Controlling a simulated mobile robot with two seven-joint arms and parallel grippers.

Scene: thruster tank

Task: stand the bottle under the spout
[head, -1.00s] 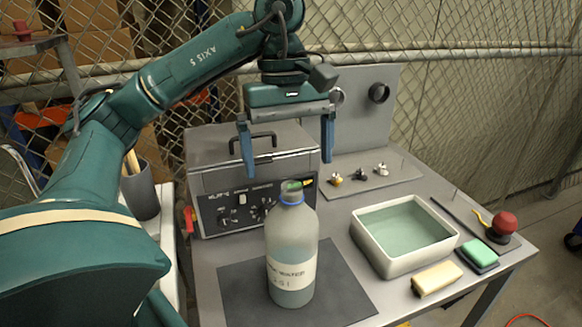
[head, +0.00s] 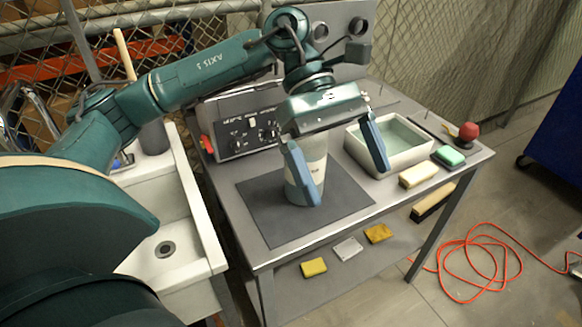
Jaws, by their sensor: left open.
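The bottle (head: 319,164), pale and translucent with a label, stands upright on the dark mat (head: 257,203) on the grey table. My left gripper (head: 347,186) is open and points down over it. One blue finger crosses in front of the bottle; the other is to its right, near the white tank. The gripper body hides the bottle's top, and I cannot tell whether a finger touches it. A curved chrome spout (head: 37,103) shows at the left edge above the white sink (head: 207,226), partly hidden by my left arm. My right gripper is not in view.
A white water tank (head: 362,154) is right of the mat, with a cream block (head: 418,174) and a green sponge (head: 449,155) beside it. A control box (head: 236,128) stands behind. A lower shelf holds small blocks. An orange cable (head: 470,262) lies on the floor.

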